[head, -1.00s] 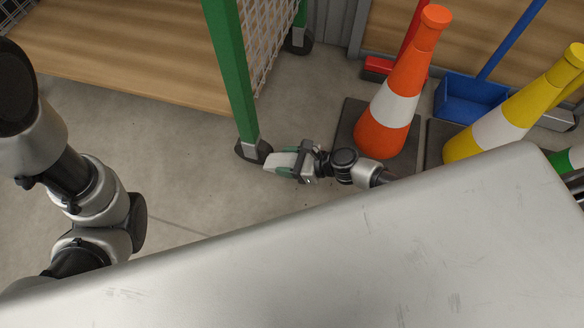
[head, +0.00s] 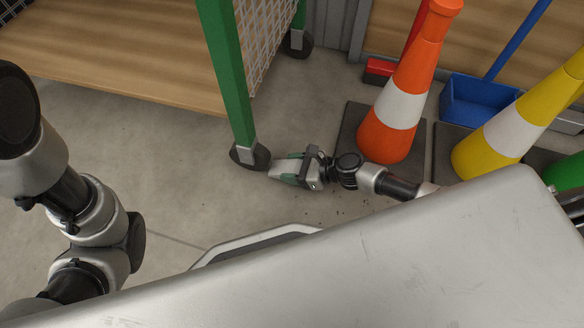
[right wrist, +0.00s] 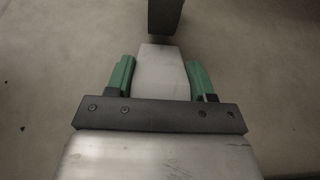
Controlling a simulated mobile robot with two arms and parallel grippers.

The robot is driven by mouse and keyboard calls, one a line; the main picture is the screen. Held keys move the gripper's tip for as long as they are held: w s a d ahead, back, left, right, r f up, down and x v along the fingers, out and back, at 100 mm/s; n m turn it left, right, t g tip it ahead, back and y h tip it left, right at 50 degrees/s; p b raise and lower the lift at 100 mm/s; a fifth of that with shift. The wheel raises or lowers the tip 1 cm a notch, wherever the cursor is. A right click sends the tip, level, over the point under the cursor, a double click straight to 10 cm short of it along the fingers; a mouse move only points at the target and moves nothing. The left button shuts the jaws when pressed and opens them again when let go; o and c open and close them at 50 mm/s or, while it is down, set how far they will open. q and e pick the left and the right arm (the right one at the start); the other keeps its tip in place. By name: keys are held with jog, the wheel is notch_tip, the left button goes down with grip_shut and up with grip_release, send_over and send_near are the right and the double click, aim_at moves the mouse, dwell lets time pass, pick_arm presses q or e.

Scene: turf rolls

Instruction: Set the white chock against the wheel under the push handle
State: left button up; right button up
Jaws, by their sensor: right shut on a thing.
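The white chock (right wrist: 163,75) is between the green fingers of my right gripper (right wrist: 162,82), which is shut on it. The dark wheel (head: 250,155) under the green post (head: 228,75) is just left of the chock's tip. In the right wrist view the wheel (right wrist: 165,14) is straight ahead of the chock; a narrow gap seems to show, though contact is hard to judge. No push handle can be made out. My left gripper is out of view.
An orange cone (head: 402,100) on a dark base stands right of my right gripper. A yellow cone (head: 515,125) and a blue dustpan (head: 478,100) are farther right. Another wheel (head: 296,43) is at the back. The floor left of the near wheel is clear.

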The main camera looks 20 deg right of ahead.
jog(key=shift+f, duration=0.15)
jog(key=o, duration=1.1)
jog(key=shift+c, duration=0.2)
jog(key=shift+r, duration=0.35)
jog(key=p+v, duration=0.5)
jog(key=v, duration=0.6)
jog(key=shift+s+a+f+p, duration=0.1)
jog(key=shift+p, duration=0.25)
jog(key=shift+s+d, duration=0.25)
jog(key=shift+d, duration=0.2)
